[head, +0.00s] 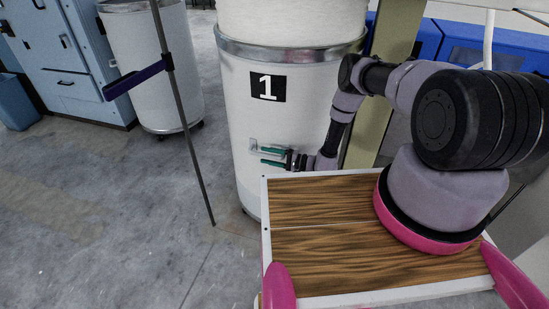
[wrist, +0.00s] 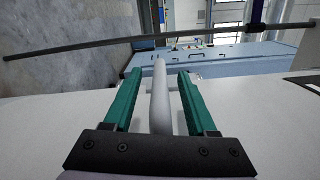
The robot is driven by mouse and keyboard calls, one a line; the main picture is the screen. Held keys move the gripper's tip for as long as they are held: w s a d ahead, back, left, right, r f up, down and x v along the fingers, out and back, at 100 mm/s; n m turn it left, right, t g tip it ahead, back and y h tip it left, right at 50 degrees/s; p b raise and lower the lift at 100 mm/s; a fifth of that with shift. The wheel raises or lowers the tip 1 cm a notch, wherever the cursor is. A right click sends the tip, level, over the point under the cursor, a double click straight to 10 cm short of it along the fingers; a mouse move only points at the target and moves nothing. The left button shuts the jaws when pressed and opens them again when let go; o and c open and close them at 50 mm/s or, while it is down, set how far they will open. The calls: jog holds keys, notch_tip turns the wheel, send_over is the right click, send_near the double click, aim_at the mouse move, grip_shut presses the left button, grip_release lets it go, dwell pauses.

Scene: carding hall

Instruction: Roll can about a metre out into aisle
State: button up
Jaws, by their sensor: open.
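The can (head: 285,110) is a tall white drum with a grey metal band near its top and a black label reading 1. It stands upright just beyond my wooden deck. A small pale handle (head: 253,146) sticks out of its side. My gripper (head: 262,156) is at this handle with its green fingers open. In the wrist view the handle (wrist: 160,100) runs between the two fingers, with a gap on each side. The can's white wall (wrist: 50,135) fills the lower part of that view. The can's base is partly hidden by my deck.
A thin dark pole (head: 187,130) with a dark blue strap (head: 135,78) stands left of the can. A second white can (head: 155,70) stands behind it. Blue cabinets (head: 70,60) and a blue bin (head: 17,103) are far left. A greenish post (head: 385,75) is close right. Floor at left is clear.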

jog(key=c, duration=0.9)
grip_shut()
jog(key=shift+s+f, duration=0.1)
dwell(0.5)
